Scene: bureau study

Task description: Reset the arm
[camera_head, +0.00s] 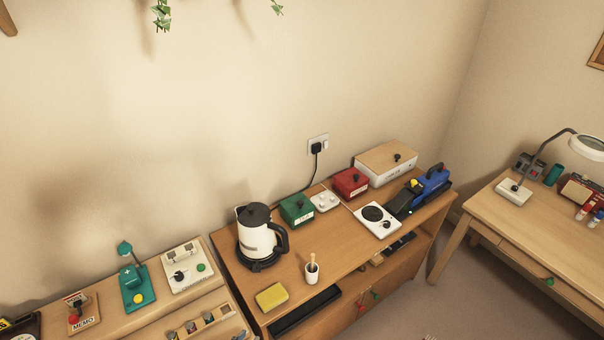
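Neither of my arms shows in the head view, and neither gripper is visible.
A wooden cabinet (335,262) bears a white kettle (256,232), green box (296,209), red box (350,183), hot plate (377,220) and yellow block (271,296). A desk (550,235) with a lamp (586,146) stands right. Floor (470,290) shows between them.

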